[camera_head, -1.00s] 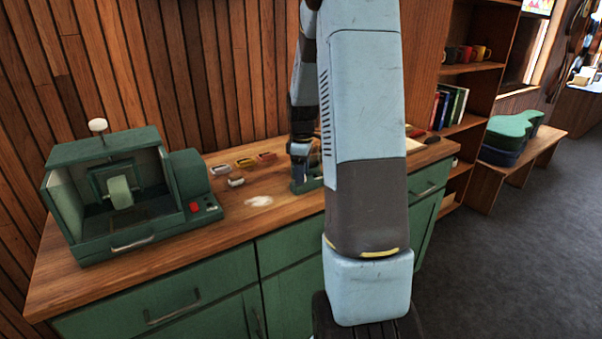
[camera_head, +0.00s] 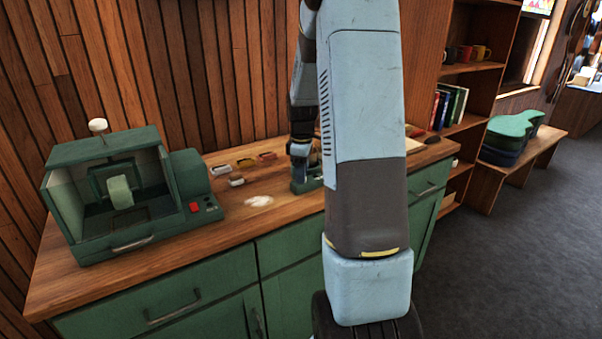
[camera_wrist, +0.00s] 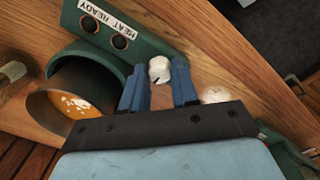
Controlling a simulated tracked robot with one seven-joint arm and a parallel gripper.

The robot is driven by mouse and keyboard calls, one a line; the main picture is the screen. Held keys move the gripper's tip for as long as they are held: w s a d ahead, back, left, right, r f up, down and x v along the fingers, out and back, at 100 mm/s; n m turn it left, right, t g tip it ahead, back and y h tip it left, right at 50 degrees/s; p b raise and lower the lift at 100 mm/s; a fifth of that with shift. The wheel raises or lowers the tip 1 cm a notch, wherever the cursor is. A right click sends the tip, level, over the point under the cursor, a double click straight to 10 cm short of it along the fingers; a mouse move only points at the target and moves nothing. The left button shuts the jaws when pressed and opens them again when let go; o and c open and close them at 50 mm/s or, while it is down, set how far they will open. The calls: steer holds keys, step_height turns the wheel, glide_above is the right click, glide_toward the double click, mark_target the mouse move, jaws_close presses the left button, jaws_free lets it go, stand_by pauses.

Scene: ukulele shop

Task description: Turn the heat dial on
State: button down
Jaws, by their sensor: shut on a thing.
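The heat dial (camera_wrist: 159,69) is a small white knob on the green heating unit (camera_wrist: 155,47), under a label reading HEAT READY. In the wrist view my gripper (camera_wrist: 160,84) has its two blue fingers on either side of the dial and is shut on it. Two round dark lamps (camera_wrist: 119,42) sit by the label, and neither looks lit. In the head view the unit (camera_head: 307,186) is mostly hidden behind my arm, and the dial cannot be seen.
A larger green machine (camera_head: 120,165) with a red button stands at the left of the wooden counter (camera_head: 160,258). Small coloured trays (camera_head: 245,163), a white roll (camera_head: 236,182) and a pale patch (camera_head: 259,201) lie between it and my arm. Shelves (camera_head: 466,68) stand at the right.

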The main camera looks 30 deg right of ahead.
steer(key=m, duration=0.4)
steer(key=shift+m, duration=0.3)
steer(key=m, duration=1)
steer(key=shift+m, duration=0.4)
steer(key=m, duration=0.4)
steer(key=shift+m, duration=0.3)
steer(key=c, duration=0.9)
jaws_free()
steer(key=shift+o, duration=0.2)
